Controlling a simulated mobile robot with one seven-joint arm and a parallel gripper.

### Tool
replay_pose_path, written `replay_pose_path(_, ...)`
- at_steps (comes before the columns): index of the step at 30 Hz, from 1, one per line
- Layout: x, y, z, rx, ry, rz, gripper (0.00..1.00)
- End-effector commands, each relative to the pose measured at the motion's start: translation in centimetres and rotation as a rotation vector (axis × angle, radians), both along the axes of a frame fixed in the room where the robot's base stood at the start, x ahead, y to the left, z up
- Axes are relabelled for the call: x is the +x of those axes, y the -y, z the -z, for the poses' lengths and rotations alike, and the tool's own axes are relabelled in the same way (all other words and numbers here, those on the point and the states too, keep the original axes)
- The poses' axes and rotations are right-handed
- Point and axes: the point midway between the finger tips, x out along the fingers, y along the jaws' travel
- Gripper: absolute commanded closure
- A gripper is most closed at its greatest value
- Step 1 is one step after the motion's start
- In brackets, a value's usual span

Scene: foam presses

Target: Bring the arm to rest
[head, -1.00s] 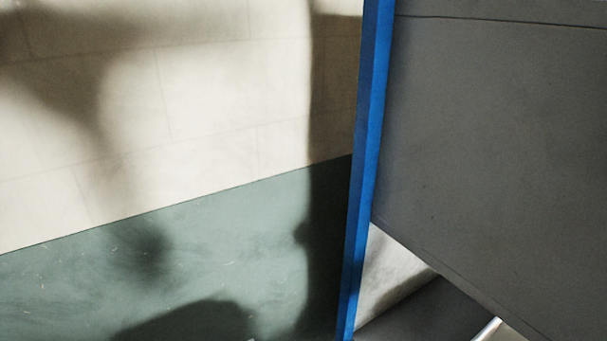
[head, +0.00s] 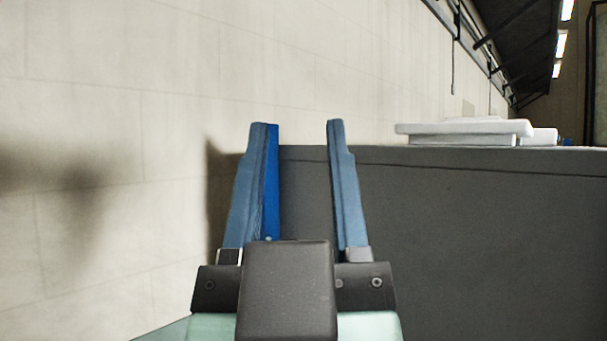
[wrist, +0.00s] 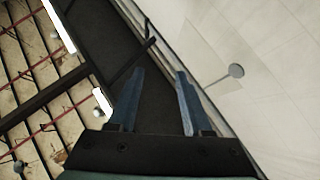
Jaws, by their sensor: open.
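My gripper (head: 299,140) stands upright at the lower middle of the head view, its two blue fingers pointing up and spread apart with nothing between them. It also shows in the wrist view (wrist: 160,70), fingers apart and empty, against the ceiling and upper wall. I cannot tell how far the fingers are from the panel.
White flat pieces (head: 465,129) lie on top of the grey panel's body at right. A pale block wall (head: 110,130) fills the left. A dark overhead structure with lights runs along the upper right. The wrist view shows a ceiling with beams (wrist: 40,90).

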Motion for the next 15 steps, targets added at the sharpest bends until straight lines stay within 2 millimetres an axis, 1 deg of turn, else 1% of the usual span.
replay_pose_path(1,-0.8,0.4,-0.7,0.018,0.031,-0.008,0.50)
replay_pose_path(3,-1.3,0.6,-1.3,0.031,0.054,-0.015,0.50)
replay_pose_path(11,-1.3,0.6,-1.3,0.034,0.055,-0.019,0.50)
replay_pose_path(13,-1.3,0.6,-0.8,0.034,0.054,-0.019,0.50)
replay_pose_path(15,-1.3,0.5,0.2,0.033,0.053,-0.019,0.50)
